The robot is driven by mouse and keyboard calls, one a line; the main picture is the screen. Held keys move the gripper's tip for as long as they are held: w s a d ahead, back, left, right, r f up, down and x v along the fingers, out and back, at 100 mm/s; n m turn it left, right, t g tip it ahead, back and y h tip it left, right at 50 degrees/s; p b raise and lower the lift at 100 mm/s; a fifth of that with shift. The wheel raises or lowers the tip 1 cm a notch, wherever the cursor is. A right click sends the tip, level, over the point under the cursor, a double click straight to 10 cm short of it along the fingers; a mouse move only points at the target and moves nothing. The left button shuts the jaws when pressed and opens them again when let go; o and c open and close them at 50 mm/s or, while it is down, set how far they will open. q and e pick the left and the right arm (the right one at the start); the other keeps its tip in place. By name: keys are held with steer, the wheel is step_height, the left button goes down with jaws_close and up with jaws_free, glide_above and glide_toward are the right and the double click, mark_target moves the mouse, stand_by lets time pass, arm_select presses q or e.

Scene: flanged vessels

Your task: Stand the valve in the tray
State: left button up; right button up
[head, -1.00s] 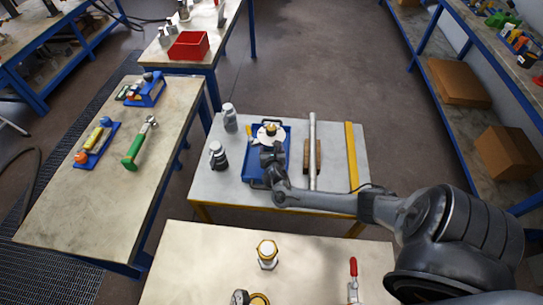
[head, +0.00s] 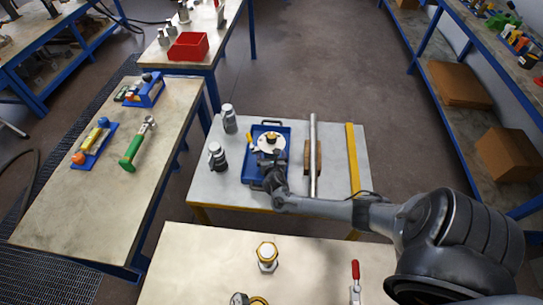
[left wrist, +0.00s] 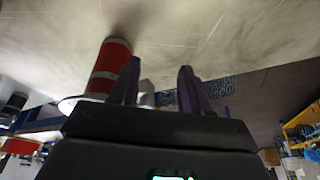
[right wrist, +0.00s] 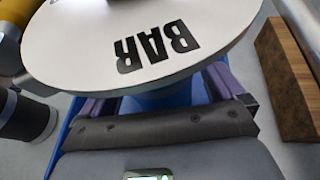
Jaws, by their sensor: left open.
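The blue tray (head: 262,175) lies on the grey table in front of my gantry. A piece with a white disc (head: 268,147) and a brass-coloured top is over the tray. In the right wrist view the disc (right wrist: 140,45) is close and reads "BAR". I take it to be part of the valve. My right gripper (head: 274,168) is at the disc's near side. Its fingers are far apart, with a blue surface between them. Their tips are hidden by the disc, so a grip cannot be told. My left gripper (left wrist: 158,85) is open and empty, outside the head view.
Two grey fittings (head: 217,157) (head: 229,119) stand left of the tray. A wooden block (head: 313,158) and a metal bar (head: 313,130) lie right of it. A yellow strip (head: 352,155) runs farther right.

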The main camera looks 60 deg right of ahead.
steer(key=shift+s+a+r, duration=0.15)
steer(key=shift+a+r, duration=0.05)
steer(key=shift+r, duration=0.1)
steer(key=p+v, duration=0.2)
steer(key=v, duration=0.4)
steer(key=shift+s+a+r+p, duration=0.1)
steer(key=shift+s+a+p, duration=0.1)
steer(key=shift+a+p, duration=0.2)
